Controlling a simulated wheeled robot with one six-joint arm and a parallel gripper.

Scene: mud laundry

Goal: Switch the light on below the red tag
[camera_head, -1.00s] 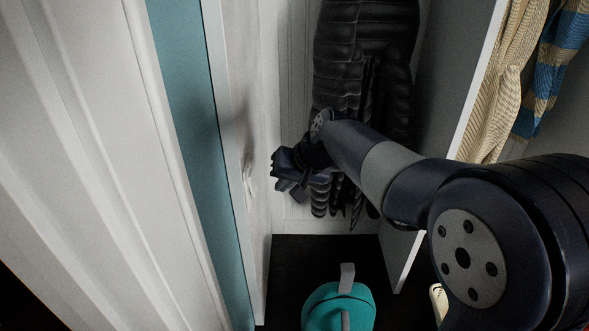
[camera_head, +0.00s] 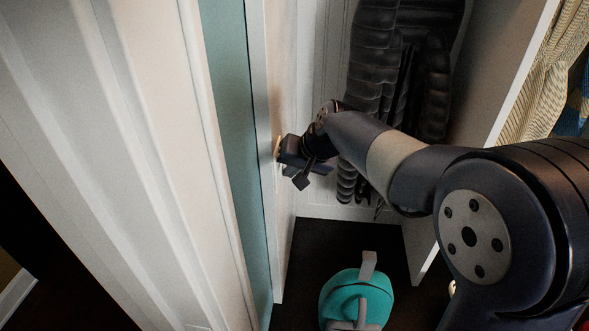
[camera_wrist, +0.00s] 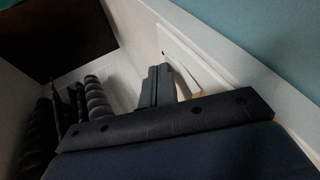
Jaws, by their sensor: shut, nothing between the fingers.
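A pale switch plate (camera_wrist: 192,62) is on the side wall in the wrist view, with a raised rocker (camera_wrist: 186,83) partly hidden behind my fingers. In the head view only a sliver of the plate (camera_head: 277,147) shows at the wall's edge. My gripper (camera_head: 281,150) is shut and empty, its tips at the plate. In the wrist view the closed fingertips (camera_wrist: 161,70) are beside the rocker; whether they touch it I cannot tell. No red tag is visible in either view.
A dark padded coat (camera_head: 385,70) hangs just behind my gripper. A teal container with a grey handle (camera_head: 345,290) stands on the dark floor below. A white divider panel (camera_head: 470,120) is at right, with striped clothes (camera_head: 535,90) beyond. White panelling (camera_head: 120,150) fills the left.

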